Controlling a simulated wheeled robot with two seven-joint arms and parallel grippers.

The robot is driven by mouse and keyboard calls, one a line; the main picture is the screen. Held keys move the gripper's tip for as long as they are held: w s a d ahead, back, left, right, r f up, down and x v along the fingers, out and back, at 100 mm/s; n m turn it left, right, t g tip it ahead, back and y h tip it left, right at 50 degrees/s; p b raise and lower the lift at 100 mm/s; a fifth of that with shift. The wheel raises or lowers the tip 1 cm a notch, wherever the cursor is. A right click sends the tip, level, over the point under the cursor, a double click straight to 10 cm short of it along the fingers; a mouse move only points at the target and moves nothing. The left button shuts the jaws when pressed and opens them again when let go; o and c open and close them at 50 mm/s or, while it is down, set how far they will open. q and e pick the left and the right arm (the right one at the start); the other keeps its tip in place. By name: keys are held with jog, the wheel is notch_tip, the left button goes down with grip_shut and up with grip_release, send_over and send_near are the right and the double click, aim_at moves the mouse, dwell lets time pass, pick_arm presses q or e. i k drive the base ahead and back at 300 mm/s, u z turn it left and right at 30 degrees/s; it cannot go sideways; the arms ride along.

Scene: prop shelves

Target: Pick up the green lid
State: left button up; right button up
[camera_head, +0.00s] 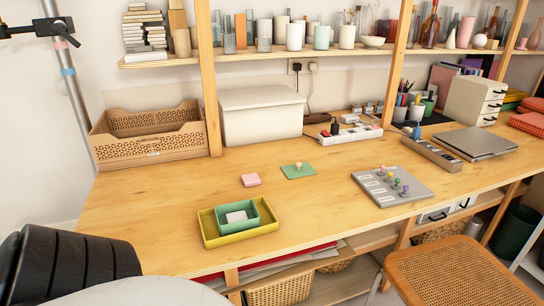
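The green lid (290,174) is a thin flat rectangle with a small light knob on top. It lies flat on the wooden table, near the middle and in front of the white storage box. A small pink block (250,180) lies just left of it, apart from it. A green open box (262,211) sits inside a yellow tray (247,236) nearer the front edge, with a whitish block (236,217) in it. Neither of my grippers shows in the head view, and nothing touches the lid.
A closed white box (262,120) and a perforated basket (150,145) stand behind. A power strip (350,133) lies behind right. A grey board (405,197) with colored knobs lies to the right. A wooden upright (209,80) rises from the table. The table around the lid is clear.

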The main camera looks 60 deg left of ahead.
aim_at(298, 169)
jog(key=z, duration=0.4)
jog(key=k, duration=0.2)
jog(key=u, duration=1.25)
